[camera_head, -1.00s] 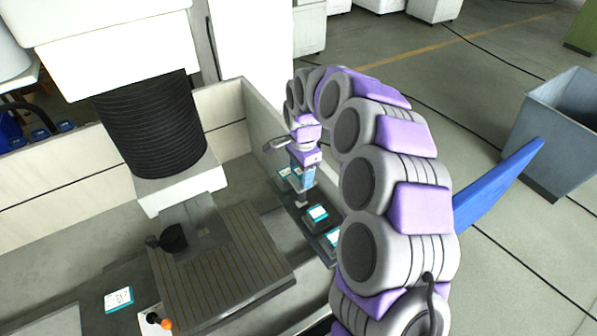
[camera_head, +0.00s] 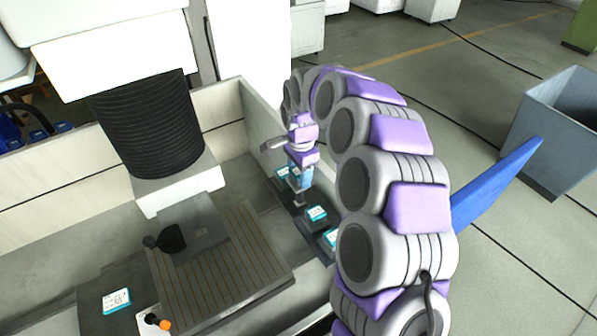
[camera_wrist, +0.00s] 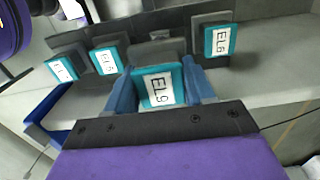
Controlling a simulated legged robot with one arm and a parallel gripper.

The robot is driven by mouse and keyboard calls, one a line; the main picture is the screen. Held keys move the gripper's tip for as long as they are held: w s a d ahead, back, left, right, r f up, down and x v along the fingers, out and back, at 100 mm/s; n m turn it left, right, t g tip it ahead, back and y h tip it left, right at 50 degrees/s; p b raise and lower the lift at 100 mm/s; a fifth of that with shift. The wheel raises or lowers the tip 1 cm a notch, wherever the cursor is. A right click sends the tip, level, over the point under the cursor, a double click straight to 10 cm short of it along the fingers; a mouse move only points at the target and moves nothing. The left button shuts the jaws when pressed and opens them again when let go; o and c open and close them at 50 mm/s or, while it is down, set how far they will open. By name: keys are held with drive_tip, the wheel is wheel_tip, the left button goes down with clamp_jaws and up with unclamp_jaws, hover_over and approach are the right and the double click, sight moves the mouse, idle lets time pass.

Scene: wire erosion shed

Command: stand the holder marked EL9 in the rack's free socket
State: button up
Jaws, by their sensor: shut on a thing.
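My gripper (camera_wrist: 160,90) is shut on the holder marked EL9 (camera_wrist: 158,86), which has a teal rim and white label and sits between the two blue fingers in the wrist view. In the head view my gripper (camera_head: 301,178) points down at the dark rack (camera_head: 292,208) along the right side of the machine bed. In the wrist view, a bare grey rack position (camera_wrist: 155,51) shows just behind EL9, between labelled holders on both sides. EL9's lower end is hidden in the wrist view, so I cannot tell whether it touches the rack.
A holder that seems marked EL6 (camera_wrist: 220,40) stands right of EL9 in the wrist view; two others (camera_wrist: 108,61) stand left. In the head view, another labelled block (camera_head: 117,300) lies at the bed's front left. The machine head (camera_head: 150,125) hangs over the slotted table (camera_head: 235,265).

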drive_tip(key=shift+f, duration=0.1)
drive_tip(key=shift+a+f+b, duration=0.2)
drive_tip(key=shift+f+b, duration=0.1)
drive_tip(key=shift+f, duration=0.65)
drive_tip(key=shift+d+f+b, duration=0.1)
drive_tip(key=shift+f+b, duration=0.25)
drive_tip(key=shift+f, duration=1.05)
drive_tip(key=shift+f+b, duration=0.4)
drive_tip(key=shift+f, duration=1.35)
